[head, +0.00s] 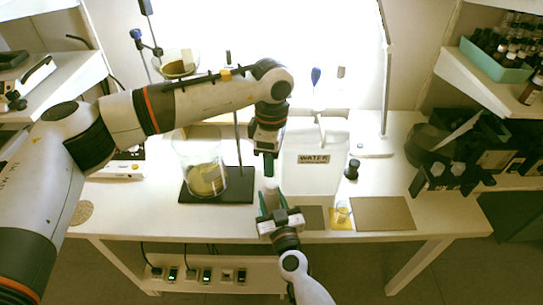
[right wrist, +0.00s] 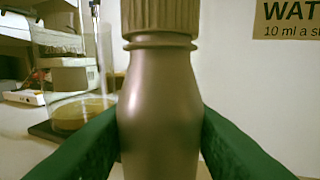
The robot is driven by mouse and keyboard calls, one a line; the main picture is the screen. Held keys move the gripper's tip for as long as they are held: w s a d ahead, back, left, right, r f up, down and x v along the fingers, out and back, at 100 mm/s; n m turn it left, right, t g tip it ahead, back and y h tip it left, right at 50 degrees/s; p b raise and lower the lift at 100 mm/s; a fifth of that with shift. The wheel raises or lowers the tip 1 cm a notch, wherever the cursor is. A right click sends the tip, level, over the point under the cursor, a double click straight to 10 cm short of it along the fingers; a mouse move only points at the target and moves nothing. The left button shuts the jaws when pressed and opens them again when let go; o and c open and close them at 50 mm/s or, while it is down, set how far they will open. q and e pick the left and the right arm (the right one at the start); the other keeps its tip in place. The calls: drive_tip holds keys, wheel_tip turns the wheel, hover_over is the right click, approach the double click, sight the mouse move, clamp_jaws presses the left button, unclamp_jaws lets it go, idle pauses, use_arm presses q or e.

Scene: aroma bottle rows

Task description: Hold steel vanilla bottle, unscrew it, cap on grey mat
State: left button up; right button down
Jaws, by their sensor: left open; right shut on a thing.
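The steel bottle (right wrist: 160,95) stands upright in the right wrist view, with its ribbed cap (right wrist: 160,17) on; the cap's top is cut off by the frame. My right gripper (head: 271,205) is shut on the bottle's body, one green finger on each side. In the head view the bottle (head: 270,186) shows only as a small part between the grippers. My left gripper (head: 269,165) points down just above the bottle, open; whether it touches the cap is hidden. The grey mat (head: 313,217) lies empty just right of my right gripper. No label reading vanilla shows.
A glass beaker (head: 200,160) with yellowish contents stands on a dark base at left. A white WATER container (head: 315,180) stands behind the mat. Dark equipment (head: 450,155) fills the far right.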

sight(271, 184)
use_arm(q)
drive_tip(key=m, duration=1.5)
drive_tip(key=shift+f, duration=0.1)
drive_tip(key=shift+m, duration=0.3)
drive_tip(key=shift+f, duration=3.9)
